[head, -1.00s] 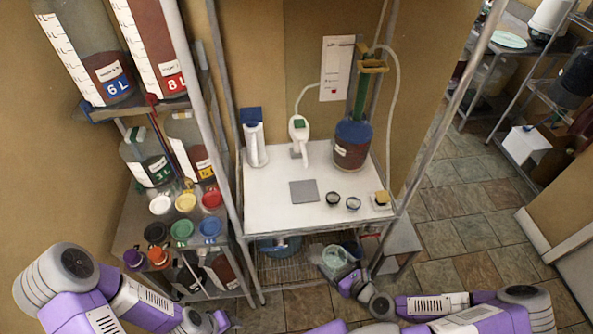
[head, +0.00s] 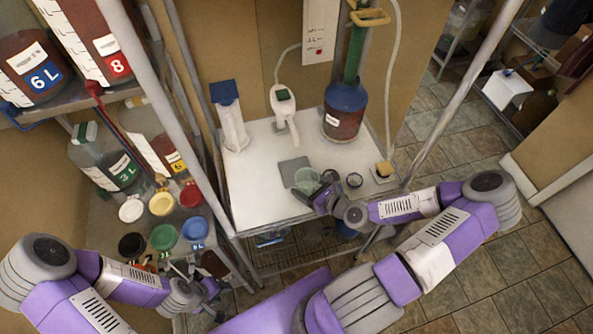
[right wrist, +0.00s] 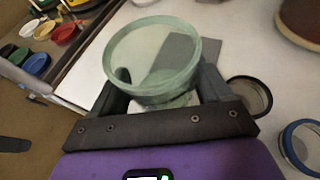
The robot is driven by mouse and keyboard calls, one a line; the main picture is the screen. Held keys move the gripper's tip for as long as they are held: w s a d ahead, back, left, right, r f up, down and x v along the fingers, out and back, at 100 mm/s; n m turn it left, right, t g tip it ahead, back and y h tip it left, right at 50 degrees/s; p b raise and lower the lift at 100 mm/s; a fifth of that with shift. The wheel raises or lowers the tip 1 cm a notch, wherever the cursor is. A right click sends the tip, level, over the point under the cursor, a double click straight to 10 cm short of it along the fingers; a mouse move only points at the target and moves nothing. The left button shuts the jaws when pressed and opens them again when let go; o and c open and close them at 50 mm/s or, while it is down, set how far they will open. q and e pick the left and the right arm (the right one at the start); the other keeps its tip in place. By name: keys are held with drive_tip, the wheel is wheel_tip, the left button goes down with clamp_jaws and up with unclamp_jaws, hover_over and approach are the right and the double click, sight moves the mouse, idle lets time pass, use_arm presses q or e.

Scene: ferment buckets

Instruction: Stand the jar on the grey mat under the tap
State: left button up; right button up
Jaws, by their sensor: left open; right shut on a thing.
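The jar (head: 304,180), a pale green clear glass with an open top, is held upright by my right gripper (head: 319,192) at the front of the white table. In the right wrist view the jar (right wrist: 140,75) sits between both fingers of the gripper (right wrist: 163,98). The grey mat (head: 290,165) lies flat on the table just behind the jar, partly covered by it; the mat (right wrist: 188,50) also shows past the jar's rim. I cannot tell whether the jar touches the table. I cannot clearly make out a tap above the mat. My left gripper (head: 207,298) is open, low at the left.
A white handled device (head: 284,112), a blue-topped white stand (head: 228,115) and a dark red bottle (head: 343,115) stand at the table's back. A metal post (head: 190,120) and coloured cups (head: 162,203) are left.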

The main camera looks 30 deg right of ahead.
drive_tip(key=b, duration=0.2)
drive_tip(key=w+b, duration=0.1)
drive_tip(key=shift+w+f+b, duration=0.15)
drive_tip(key=shift+f+b, duration=0.1)
drive_tip(key=shift+b, duration=0.15)
drive_tip(key=w, duration=0.3)
drive_tip(key=w+d, duration=0.1)
drive_tip(key=w, duration=0.2)
drive_tip(key=w+d, duration=0.1)
drive_tip(key=w, duration=0.2)
drive_tip(key=shift+r, duration=0.3)
drive_tip(key=shift+f+b, duration=0.55)
drive_tip(key=shift+f, duration=1.2)
drive_tip(key=shift+f, duration=0.15)
drive_tip(key=o, duration=1.2)
